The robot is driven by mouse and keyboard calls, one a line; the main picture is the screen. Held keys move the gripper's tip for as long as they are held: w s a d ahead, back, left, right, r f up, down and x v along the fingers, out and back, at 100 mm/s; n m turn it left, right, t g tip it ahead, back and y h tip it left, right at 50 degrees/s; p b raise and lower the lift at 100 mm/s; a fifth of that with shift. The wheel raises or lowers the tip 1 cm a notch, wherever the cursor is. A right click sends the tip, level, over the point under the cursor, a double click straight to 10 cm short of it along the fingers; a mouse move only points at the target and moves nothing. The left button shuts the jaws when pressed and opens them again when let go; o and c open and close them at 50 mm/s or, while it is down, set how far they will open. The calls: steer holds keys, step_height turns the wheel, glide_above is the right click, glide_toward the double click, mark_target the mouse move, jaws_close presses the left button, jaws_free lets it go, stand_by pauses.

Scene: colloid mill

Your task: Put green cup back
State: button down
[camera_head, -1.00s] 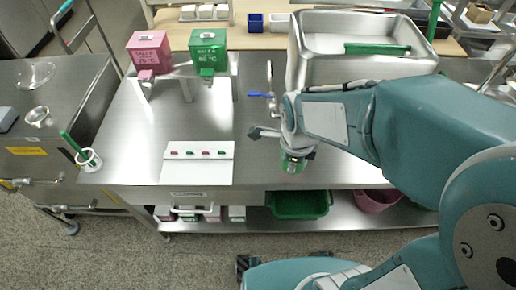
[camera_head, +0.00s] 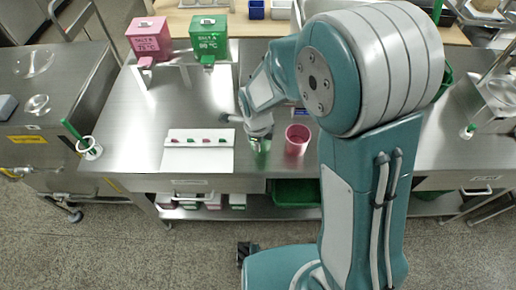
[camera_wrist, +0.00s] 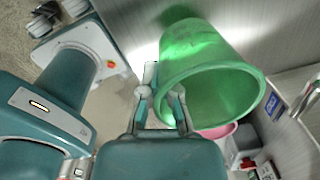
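The green cup (camera_head: 260,143) is at my gripper's tip, over the steel table just left of the pink cup. In the wrist view the green cup (camera_wrist: 205,60) is large, with its open rim towards the camera. My gripper (camera_wrist: 163,98) has its fingers at the left side of that rim and appears shut on the cup wall. In the head view my gripper (camera_head: 258,130) is above the cup and partly covers it. Whether the cup's base touches the table cannot be told.
A pink cup (camera_head: 297,140) stands on the table (camera_head: 130,120). A white panel (camera_head: 198,158) with small coloured pieces lies to the left. Pink (camera_head: 148,38) and green (camera_head: 208,40) dispenser boxes stand behind. A white holder (camera_head: 90,150) is at the left edge.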

steer(key=shift+f, duration=1.2)
steer(key=c, duration=0.8)
jaws_free()
steer(key=shift+f, duration=0.1)
step_height(320, 180, up, 12)
steer(key=shift+s, duration=0.35)
